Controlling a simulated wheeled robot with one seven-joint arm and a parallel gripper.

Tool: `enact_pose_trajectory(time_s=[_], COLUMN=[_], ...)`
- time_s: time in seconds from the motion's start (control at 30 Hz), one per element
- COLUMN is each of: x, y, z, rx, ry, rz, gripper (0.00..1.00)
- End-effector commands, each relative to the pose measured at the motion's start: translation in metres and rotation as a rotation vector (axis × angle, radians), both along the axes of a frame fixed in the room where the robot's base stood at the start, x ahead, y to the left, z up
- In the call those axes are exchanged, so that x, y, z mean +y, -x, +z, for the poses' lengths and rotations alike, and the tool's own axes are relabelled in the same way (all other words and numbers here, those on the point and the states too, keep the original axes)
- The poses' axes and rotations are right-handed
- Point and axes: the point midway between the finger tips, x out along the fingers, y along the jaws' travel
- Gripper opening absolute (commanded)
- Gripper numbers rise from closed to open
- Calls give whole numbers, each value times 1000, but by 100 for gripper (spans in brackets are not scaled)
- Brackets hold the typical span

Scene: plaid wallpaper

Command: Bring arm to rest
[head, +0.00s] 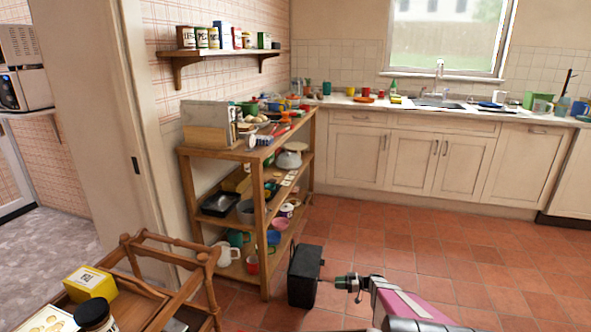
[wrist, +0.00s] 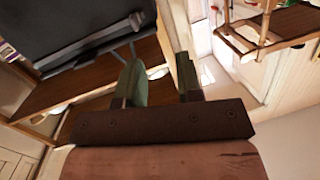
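In the wrist view my gripper (wrist: 161,85) shows two greenish fingers standing apart with a clear gap. Nothing is seen held between them.
A wooden shelf unit (head: 262,222) full of kitchenware stands close by the arm's end. A wooden trolley (head: 150,285) with a yellow box (head: 90,283) and a dark jar (head: 95,317) is at the lower left. The tiled floor (head: 430,245) to the right is clear up to the cabinets (head: 410,160).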

Motion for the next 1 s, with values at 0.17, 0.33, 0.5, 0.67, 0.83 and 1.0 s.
enact_pose_trajectory(time_s=[0.17,0.33,0.5,0.67,0.83,1.0], x=[39,63,75,76,71,62], y=[44,87,131,173,214,241], z=[68,122,174,223,274,311], rx=[297,581,813,970,1059,1078], ry=[190,424,665,867,1020,1078], rz=[68,39,-94,-310,-609,-871], gripper=[33,33,33,33,33,33])
